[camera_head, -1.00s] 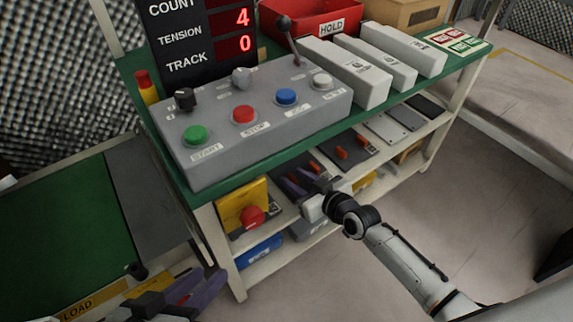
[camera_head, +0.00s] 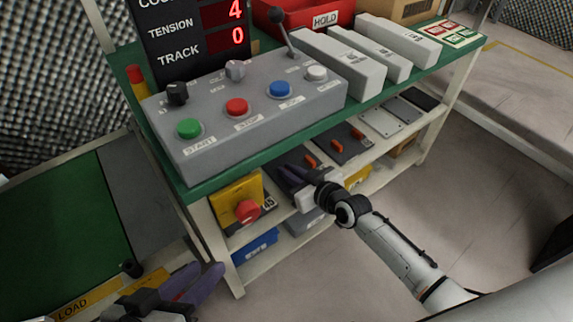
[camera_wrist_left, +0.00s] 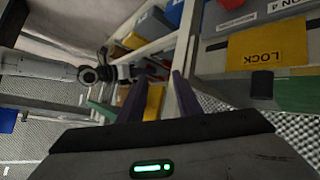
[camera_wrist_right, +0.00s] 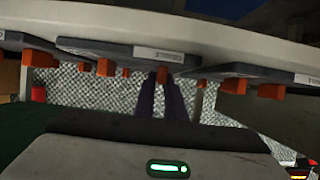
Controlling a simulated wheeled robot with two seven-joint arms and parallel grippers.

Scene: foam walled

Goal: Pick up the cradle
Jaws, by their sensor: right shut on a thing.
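Dark grey cradles with orange pegs lie on the middle shelf of the bench. The nearest cradle (camera_head: 290,160) is partly hidden by my right gripper (camera_head: 287,176). In the right wrist view this cradle (camera_wrist_right: 115,52) spans the front of the shelf edge with its pegs pointing down. My right gripper's purple fingers (camera_wrist_right: 164,80) are close together, shut at its middle orange peg (camera_wrist_right: 165,72); the exact contact is hard to see. A second cradle (camera_head: 342,147) lies to the right on the same shelf. My left gripper (camera_head: 200,275) is open and empty at lower left, apart from the bench.
The grey button console (camera_head: 245,120), white boxes (camera_head: 340,68) and red HOLD bin (camera_head: 310,15) stand on the green bench top above. Blue bins (camera_head: 256,247) sit below. The floor on the right is clear.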

